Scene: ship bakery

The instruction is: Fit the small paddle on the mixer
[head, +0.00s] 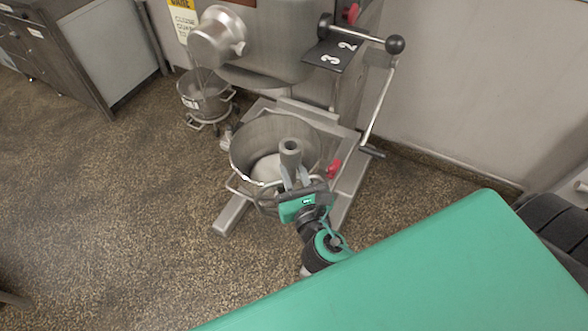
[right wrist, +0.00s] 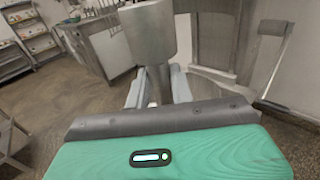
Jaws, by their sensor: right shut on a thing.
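The mixer (head: 262,70) is a grey metal machine with a large bowl (head: 243,150) at its front and a round metal part (head: 218,38) on its upper left. My right gripper (head: 296,178) is in front of the large bowl, seen over its near rim. It is shut on a grey piece with a hollow, round top end (head: 290,147), which I take to be the small paddle. In the right wrist view this piece (right wrist: 148,32) stands up from between the fingers (right wrist: 155,88). My left gripper is not in view.
A smaller bowl (head: 205,98) stands on a wheeled dolly left of the mixer. A lever with a black knob (head: 395,44) and a numbered plate (head: 333,54) are at the mixer's right. A metal cabinet (head: 118,55) stands at the left. The floor at front left is clear.

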